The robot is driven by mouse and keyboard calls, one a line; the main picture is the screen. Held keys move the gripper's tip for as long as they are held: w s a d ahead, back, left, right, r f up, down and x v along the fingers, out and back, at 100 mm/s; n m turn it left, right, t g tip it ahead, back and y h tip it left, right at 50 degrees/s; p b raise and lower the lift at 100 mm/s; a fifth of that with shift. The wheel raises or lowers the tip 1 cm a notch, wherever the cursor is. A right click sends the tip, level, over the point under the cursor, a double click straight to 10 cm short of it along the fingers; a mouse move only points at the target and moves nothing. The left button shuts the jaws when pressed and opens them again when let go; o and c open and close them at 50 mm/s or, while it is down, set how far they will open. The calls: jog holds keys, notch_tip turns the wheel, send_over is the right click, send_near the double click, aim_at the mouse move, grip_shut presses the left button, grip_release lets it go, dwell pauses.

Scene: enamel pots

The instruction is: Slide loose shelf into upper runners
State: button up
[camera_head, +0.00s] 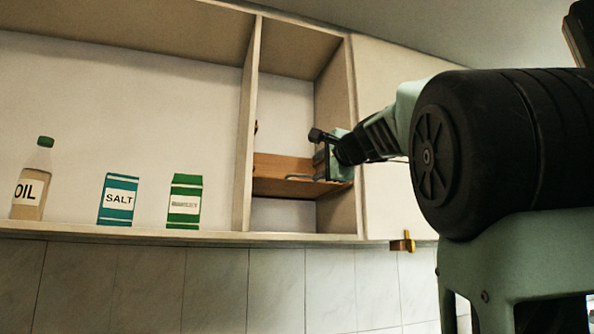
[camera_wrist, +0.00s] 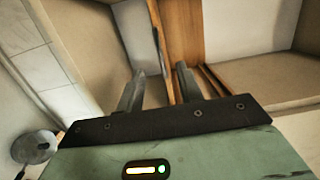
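The loose shelf (camera_head: 285,165), a brown wooden board, lies across the narrow right-hand compartment of the wall cabinet at about mid height. My gripper (camera_head: 312,157) is at the right part of this compartment, close in front of the shelf. In the wrist view the two fingers of my gripper (camera_wrist: 160,70) are spread apart. The wooden board (camera_wrist: 182,30) runs past the fingertips, with its dark edge between them; I see no clear grip on it. A small brown piece (camera_head: 256,127) on the left divider may be an upper runner. My gripper hides the right wall's runners.
The wider left compartment holds an oil bottle (camera_head: 33,185), a salt pack (camera_head: 118,200) and a green pack (camera_head: 185,202). A divider (camera_head: 249,130) separates it from the shelf's compartment. A closed door panel (camera_head: 378,200) stands right, with a brass fitting (camera_head: 402,243) below.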

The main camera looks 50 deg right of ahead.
aim_at(296, 179)
jog(key=p+x, duration=0.9)
jog(key=x, duration=0.5)
jog(key=shift+w, duration=0.15)
grip_shut()
jog(key=shift+f, duration=0.1)
dwell(1.5)
